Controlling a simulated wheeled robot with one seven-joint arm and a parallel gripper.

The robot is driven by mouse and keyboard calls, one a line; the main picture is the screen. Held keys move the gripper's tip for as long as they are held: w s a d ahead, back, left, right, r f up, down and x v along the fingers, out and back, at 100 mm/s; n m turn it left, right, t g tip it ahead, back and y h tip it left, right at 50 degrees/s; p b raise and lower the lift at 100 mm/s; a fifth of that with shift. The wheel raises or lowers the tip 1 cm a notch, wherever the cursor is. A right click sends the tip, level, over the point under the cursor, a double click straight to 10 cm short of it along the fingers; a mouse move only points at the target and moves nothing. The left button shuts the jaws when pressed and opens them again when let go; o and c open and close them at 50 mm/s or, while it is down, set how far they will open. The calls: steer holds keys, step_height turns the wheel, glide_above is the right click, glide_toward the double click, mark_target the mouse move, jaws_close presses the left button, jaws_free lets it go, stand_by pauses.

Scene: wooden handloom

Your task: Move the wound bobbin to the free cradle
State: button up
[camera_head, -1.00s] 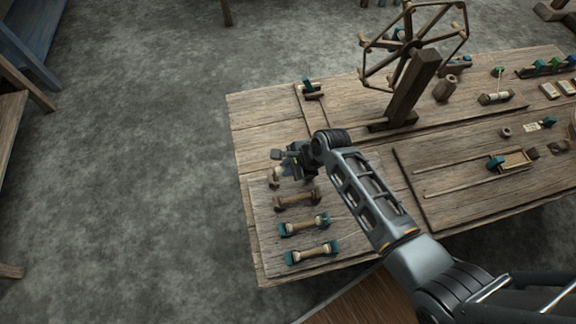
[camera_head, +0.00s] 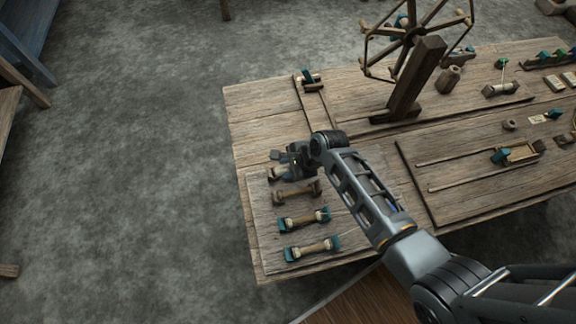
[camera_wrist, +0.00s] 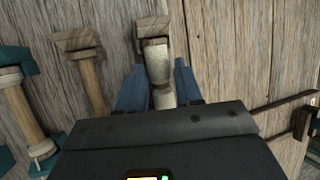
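My gripper (camera_head: 288,160) is low over the back end of a row of cradles at the table's left side. In the wrist view the wound bobbin (camera_wrist: 158,65), wrapped in cream thread, lies between my two blue fingers (camera_wrist: 162,88), which sit close against both its sides. Its far end is at a brown wooden end block (camera_wrist: 153,26). The neighbouring brown cradle (camera_head: 297,193) shows only a plain wooden bar, with no thread; it also shows in the wrist view (camera_wrist: 92,78). My gripper body hides the bobbin's near end.
Two teal-ended holders with bobbins, one nearer the brown cradle (camera_head: 303,219) and one in front (camera_head: 312,248), continue the row. A wooden reel (camera_head: 415,85) stands on a post behind my arm. A raised board (camera_head: 480,165) with rods lies right.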

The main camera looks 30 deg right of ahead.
steer(key=shift+o, duration=1.2)
steer(key=shift+r, duration=0.1)
steer(key=v, duration=0.7)
steer(key=shift+s+r+p, duration=0.2)
steer(key=shift+r+p, duration=0.05)
steer(key=shift+p, duration=0.2)
steer(key=shift+d, duration=0.1)
